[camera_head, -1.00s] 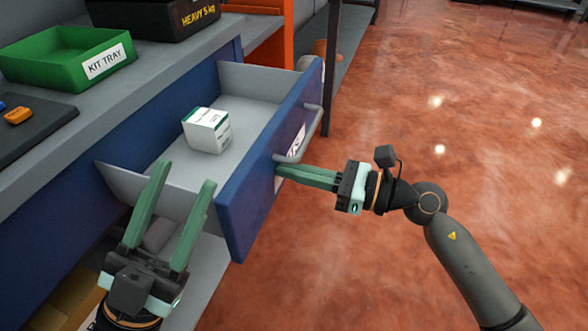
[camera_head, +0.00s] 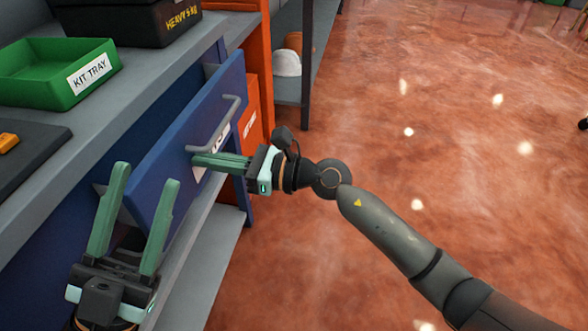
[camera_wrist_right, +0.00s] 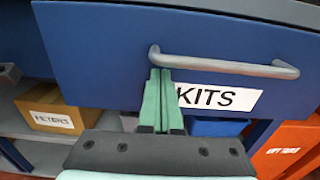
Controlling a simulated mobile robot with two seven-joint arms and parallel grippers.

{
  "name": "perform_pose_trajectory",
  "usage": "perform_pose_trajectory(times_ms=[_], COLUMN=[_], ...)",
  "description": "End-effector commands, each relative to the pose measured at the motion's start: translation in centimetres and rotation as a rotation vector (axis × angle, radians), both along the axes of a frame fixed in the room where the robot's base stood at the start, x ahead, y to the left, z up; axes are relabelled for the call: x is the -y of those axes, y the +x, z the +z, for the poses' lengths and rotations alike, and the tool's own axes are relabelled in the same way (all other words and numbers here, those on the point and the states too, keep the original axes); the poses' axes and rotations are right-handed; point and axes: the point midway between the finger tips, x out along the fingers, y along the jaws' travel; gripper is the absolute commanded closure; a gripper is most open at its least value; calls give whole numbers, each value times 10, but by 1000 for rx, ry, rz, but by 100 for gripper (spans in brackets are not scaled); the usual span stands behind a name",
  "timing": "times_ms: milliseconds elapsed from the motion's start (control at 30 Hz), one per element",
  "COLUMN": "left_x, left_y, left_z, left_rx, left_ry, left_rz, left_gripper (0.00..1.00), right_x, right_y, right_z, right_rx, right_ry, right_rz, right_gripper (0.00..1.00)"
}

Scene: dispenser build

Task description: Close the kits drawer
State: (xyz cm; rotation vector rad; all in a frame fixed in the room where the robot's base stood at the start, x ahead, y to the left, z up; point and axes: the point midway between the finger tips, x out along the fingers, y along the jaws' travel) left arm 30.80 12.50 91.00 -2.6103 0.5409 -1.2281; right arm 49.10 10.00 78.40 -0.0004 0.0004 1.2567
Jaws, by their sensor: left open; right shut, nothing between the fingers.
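The blue kits drawer (camera_head: 170,165) is nearly shut under the workbench, with a small part of its side still showing past the bench front. Its grey bar handle (camera_head: 222,125) and white "KITS" label (camera_wrist_right: 217,97) are on the front. My right gripper (camera_head: 195,158) is shut and empty, its fingertips against or very near the drawer front below the handle; in the right wrist view the fingertips (camera_wrist_right: 159,72) are beside the handle's left end. My left gripper (camera_head: 148,175) is open and empty, in front of the drawer's left end. The drawer's inside is hidden.
A green kit tray (camera_head: 60,72) and a black "HEAVY 5 kg" bin (camera_head: 135,22) stand on the grey bench top. An orange bin (camera_head: 252,112) is below right. A cardboard box (camera_wrist_right: 50,112) sits on the lower shelf.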

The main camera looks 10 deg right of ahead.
Motion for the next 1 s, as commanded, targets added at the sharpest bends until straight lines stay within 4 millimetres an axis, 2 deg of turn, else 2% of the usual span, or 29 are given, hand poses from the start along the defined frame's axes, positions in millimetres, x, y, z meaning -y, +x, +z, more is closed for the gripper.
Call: perform_pose_trajectory(times_ms=[33, 200, 400, 600, 1000], left_x=[0, -1, 0, 1, 2], left_y=[0, 0, 0, 0, 0], left_z=[-1, -5, -9, -10, -10], left_rx=[0, -4, -11, -15, -16], left_ry=[-1, -6, -14, -18, -18], left_rz=[1, -1, -7, -13, -14], left_gripper=[50, 50, 50, 50, 50], right_x=[-12, -42, -65, -74, -77], right_y=[3, 13, 21, 24, 25], right_z=[1, -1, -1, 0, 2], right_rx=[1, 1, 0, 0, 3], right_ry=[1, 0, 0, 0, 3], right_rz=[2, 2, 1, -1, -3], right_gripper=[100, 100, 100, 100, 100])
